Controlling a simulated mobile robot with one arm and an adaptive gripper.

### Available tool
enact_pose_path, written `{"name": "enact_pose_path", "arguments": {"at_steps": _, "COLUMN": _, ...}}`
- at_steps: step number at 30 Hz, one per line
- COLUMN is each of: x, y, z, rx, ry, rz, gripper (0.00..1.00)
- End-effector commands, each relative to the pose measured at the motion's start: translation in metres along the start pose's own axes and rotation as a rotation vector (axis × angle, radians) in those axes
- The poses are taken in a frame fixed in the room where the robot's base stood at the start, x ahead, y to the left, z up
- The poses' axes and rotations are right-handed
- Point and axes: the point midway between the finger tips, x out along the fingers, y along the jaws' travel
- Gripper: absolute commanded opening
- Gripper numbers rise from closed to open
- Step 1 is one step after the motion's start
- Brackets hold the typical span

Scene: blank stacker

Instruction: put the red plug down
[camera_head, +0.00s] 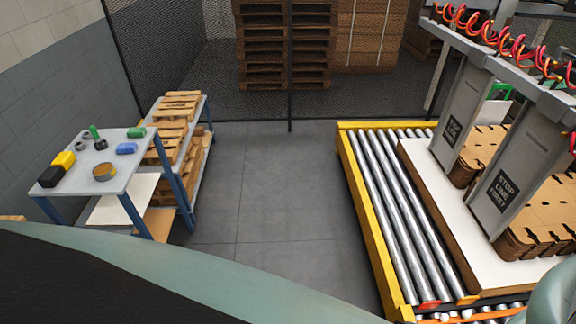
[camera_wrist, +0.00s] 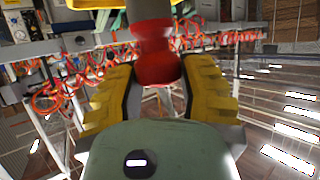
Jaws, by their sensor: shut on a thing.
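In the wrist view my gripper (camera_wrist: 165,92) has two yellow ribbed fingers, one on each side of the red plug (camera_wrist: 156,62). The gripper is shut on the plug, which has a rounded red body with a narrower waist. A dark grey part shows above it at the top edge of the picture. The head view shows neither the plug nor the gripper fingers.
In the head view a blue-legged table (camera_head: 138,178) at left holds small coloured parts and a round tin (camera_head: 104,172). Behind it is a rack of wooden slats (camera_head: 172,125). A roller conveyor (camera_head: 385,200) stands at right. Grey floor (camera_head: 265,190) lies clear between them.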

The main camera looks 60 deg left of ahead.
Motion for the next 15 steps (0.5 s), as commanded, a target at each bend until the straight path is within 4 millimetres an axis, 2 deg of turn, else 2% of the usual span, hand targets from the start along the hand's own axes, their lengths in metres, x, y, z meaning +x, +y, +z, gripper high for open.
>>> {"name": "enact_pose_path", "arguments": {"at_steps": 6, "x": 0.006, "y": -0.002, "z": 0.009, "rx": -0.005, "ry": 0.001, "rz": -0.006, "gripper": 0.03}}
{"name": "enact_pose_path", "arguments": {"at_steps": 15, "x": 0.006, "y": -0.001, "z": 0.012, "rx": -0.005, "ry": 0.002, "rz": -0.005, "gripper": 0.03}}
